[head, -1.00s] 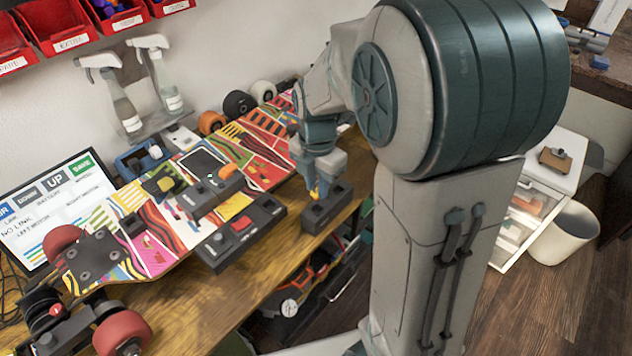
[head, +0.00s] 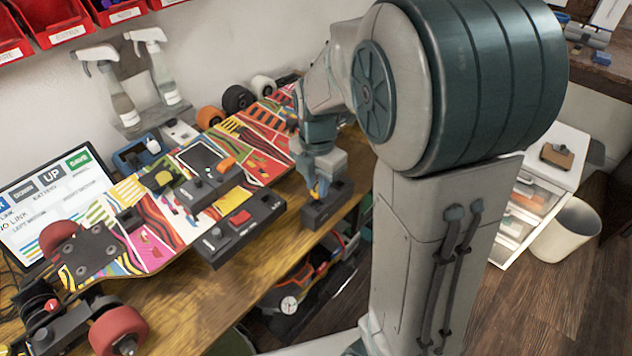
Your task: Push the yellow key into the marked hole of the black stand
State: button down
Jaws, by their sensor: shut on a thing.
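The yellow key (head: 313,194) shows as a small yellow piece between the fingers of my gripper (head: 318,187). My gripper points down and is shut on it. The black stand (head: 327,207) is a dark block near the front edge of the wooden bench, directly under my gripper. The key's lower end is at the top of the stand. The marked hole is too small and too covered by the gripper to make out, so I cannot tell how deep the key sits.
A dark box with a red switch (head: 240,218) stands left of the stand. A colourful skateboard deck (head: 150,255) with red wheels lies behind it. A screen (head: 45,205) and two spray bottles (head: 118,100) are at the back.

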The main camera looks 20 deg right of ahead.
jog(key=shift+f+b, duration=1.55)
jog(key=shift+f, duration=0.1)
dwell(2.4)
jog(key=c, duration=0.9)
grip_release()
jog(key=shift+w+r, duration=0.1)
jog(key=shift+r, duration=0.2)
jog(key=shift+r+p, duration=1.1)
jog(key=shift+r, duration=0.15)
jog(key=shift+r, duration=0.1)
jog(key=shift+r+p, duration=2.3)
jog(key=shift+r, duration=0.6)
